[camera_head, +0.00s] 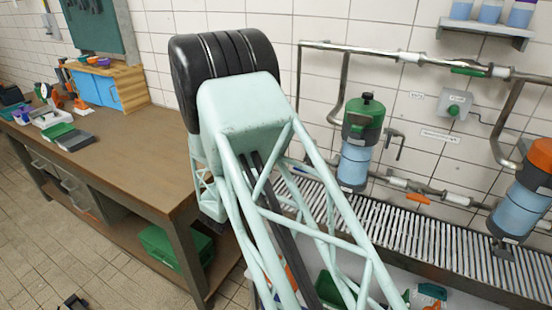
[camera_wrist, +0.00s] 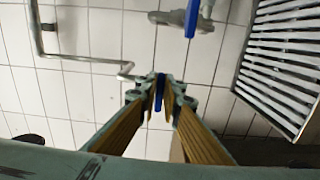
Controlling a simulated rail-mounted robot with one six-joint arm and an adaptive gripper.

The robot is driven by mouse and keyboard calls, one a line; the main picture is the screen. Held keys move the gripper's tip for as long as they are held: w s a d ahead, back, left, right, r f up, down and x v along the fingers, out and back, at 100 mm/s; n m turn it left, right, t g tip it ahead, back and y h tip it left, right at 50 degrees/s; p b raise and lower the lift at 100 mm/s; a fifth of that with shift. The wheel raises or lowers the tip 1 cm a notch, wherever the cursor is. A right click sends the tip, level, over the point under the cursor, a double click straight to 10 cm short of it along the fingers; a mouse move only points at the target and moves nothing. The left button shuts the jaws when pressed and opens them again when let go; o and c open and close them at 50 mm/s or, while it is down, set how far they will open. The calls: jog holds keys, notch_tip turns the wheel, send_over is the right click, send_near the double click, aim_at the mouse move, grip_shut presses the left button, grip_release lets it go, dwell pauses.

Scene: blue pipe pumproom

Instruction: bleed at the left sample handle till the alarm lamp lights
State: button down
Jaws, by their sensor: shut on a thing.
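In the wrist view my gripper (camera_wrist: 160,98) is shut with its yellow-padded fingers on a narrow blue handle (camera_wrist: 160,82). A pale bent pipe ends just left of the fingertips. A second blue handle (camera_wrist: 192,18) on a grey valve body stands farther up, apart from the fingers. No lit lamp can be made out.
A green-capped filter (camera_head: 356,145) and an orange-capped filter (camera_head: 522,195) hang from wall pipes. A slatted grating (camera_head: 440,245) runs below and also shows in the wrist view (camera_wrist: 285,60). A workbench (camera_head: 150,165) with tools stands left. Tiled floor is open in front.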

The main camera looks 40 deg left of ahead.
dwell(0.4)
jog(key=c, duration=2.8)
grip_release()
jog(key=shift+s, duration=0.15)
jog(key=shift+s+d, duration=0.4)
jog(key=shift+s, duration=1.55)
jog(key=shift+s+d, duration=0.35)
jog(key=shift+s, duration=1.55)
jog(key=shift+s+d, duration=0.4)
jog(key=shift+s, duration=1.55)
